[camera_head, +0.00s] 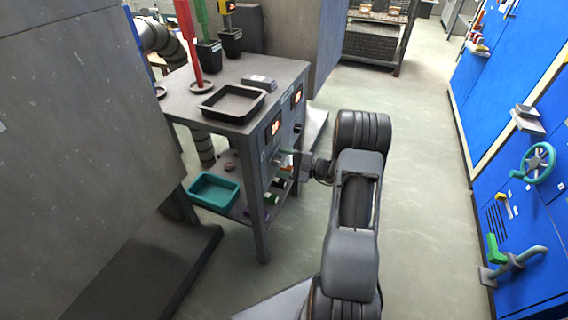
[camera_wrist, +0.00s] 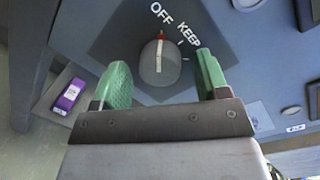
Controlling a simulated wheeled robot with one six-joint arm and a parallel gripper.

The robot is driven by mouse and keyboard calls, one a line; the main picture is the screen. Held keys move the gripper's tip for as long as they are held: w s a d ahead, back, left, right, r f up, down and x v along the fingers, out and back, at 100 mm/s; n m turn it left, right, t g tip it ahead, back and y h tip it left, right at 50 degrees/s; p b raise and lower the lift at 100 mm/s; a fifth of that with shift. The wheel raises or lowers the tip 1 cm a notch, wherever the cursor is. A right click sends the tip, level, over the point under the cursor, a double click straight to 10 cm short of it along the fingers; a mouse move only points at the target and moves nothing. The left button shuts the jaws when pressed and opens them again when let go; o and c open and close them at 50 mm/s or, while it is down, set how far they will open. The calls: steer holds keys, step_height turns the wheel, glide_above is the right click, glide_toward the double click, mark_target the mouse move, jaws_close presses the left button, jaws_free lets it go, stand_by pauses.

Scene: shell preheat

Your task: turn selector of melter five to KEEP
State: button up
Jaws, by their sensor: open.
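The selector (camera_wrist: 158,62) is a grey round knob with a pale bar and a red tip, on a dark square plate (camera_wrist: 120,38) in the wrist view. Its red tip points up toward the OFF label (camera_wrist: 162,13). The KEEP label (camera_wrist: 188,35) is to the right of the tip. My gripper (camera_wrist: 162,78) is open, its two green fingers left and right of the knob with gaps on both sides. I cannot tell how deep they reach. In the head view my gripper (camera_head: 285,157) is at the front panel of the grey bench (camera_head: 285,75); the knob is hidden there.
In the head view a black tray (camera_head: 232,118) and a red post (camera_head: 190,45) stand on the bench. A teal tray (camera_head: 213,205) is on the lower shelf. Blue cabinets with a teal handwheel (camera_head: 538,162) line the right; clear floor (camera_head: 430,200) lies between.

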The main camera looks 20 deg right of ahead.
steer(key=shift+c, duration=0.5)
steer(key=c, duration=0.8)
steer(key=m+p, duration=0.3)
steer(key=m, duration=0.1)
steer(key=shift+r, duration=0.1)
steer(key=shift+m+t+y+p, duration=0.4)
steer(key=shift+m+p, duration=0.95)
steer(key=shift+m, duration=1.05)
steer(key=shift+f+h, duration=0.2)
steer(key=shift+h, duration=0.1)
